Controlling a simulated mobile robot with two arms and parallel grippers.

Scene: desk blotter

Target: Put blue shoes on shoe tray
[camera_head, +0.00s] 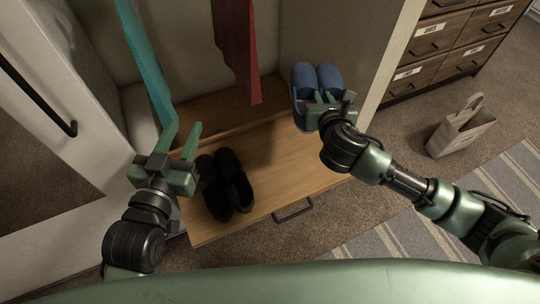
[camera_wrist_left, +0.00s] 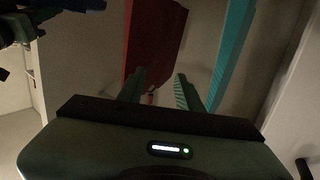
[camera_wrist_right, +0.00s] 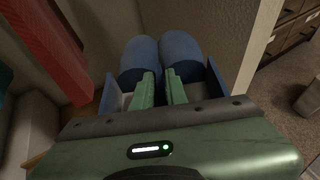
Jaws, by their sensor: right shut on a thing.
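The pair of blue shoes (camera_head: 316,78) is side by side at the right rear of the wooden shoe tray (camera_head: 290,165), toes pointing away. My right gripper (camera_head: 325,97) is shut on the blue shoes at their inner sides. In the right wrist view the blue shoes (camera_wrist_right: 180,52) show on both sides of the fingers (camera_wrist_right: 163,88). I cannot tell whether the shoes touch the tray or hang above it. My left gripper (camera_head: 184,138) is open and empty above the left part of the tray, and its fingers stand apart in the left wrist view (camera_wrist_left: 160,88).
Black shoes (camera_head: 226,183) sit on the left of the tray. Red (camera_head: 237,50) and teal (camera_head: 146,62) hanging cloths come down behind. The cabinet side panel (camera_head: 397,50) stands right of the blue shoes. A bag (camera_head: 460,130) is on the floor. The tray's middle is clear.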

